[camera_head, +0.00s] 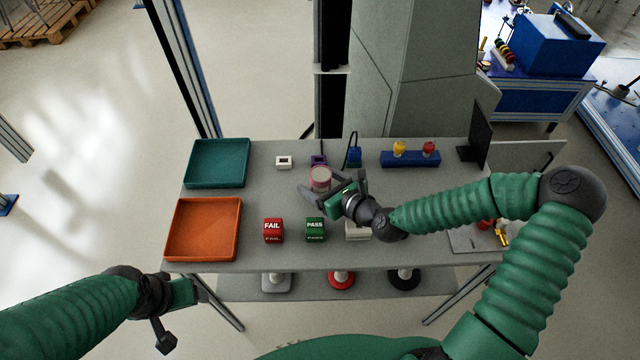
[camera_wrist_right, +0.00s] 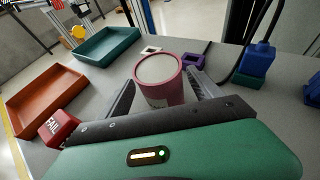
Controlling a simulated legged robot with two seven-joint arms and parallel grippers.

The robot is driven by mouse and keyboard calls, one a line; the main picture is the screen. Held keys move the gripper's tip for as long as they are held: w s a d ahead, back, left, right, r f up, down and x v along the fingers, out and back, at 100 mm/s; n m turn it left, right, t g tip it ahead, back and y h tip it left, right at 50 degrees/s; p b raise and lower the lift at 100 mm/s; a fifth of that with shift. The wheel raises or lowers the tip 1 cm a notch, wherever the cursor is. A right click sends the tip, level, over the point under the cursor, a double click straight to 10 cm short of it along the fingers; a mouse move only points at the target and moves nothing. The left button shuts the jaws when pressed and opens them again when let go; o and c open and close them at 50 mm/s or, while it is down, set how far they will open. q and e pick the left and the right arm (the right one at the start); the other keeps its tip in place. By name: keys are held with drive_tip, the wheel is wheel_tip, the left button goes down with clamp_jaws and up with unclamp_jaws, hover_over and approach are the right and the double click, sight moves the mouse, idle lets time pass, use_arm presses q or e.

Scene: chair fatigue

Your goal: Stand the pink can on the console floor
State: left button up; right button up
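The pink can (camera_head: 320,180) has a pale top and appears upright over the grey console floor (camera_head: 270,190). I cannot tell whether its base touches the floor. My right gripper (camera_head: 332,181) reaches it from the front right, with its fingers spread on either side. In the head view a gap shows between the can and the right-hand finger. The right wrist view also shows the can (camera_wrist_right: 160,82) between the two fingers; its lower part is hidden by the gripper body. My left gripper (camera_head: 192,292) is off the console's front left edge, away from the can; its fingers are unclear.
A teal tray (camera_head: 218,183) and orange tray (camera_head: 203,258) line the left side. The red FAIL block (camera_head: 273,230) and green PASS block (camera_head: 315,230) stand in front. Behind are a white block (camera_head: 284,162), purple block (camera_head: 318,160) and blue holder (camera_head: 410,160).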

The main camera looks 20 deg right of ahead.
drive_tip(key=shift+a, duration=0.1)
drive_tip(key=c, duration=0.5)
drive_tip(key=shift+d+f, duration=0.1)
drive_tip(key=shift+d, duration=0.35)
drive_tip(key=c, duration=0.9)
drive_tip(key=shift+a, duration=0.15)
clamp_jaws()
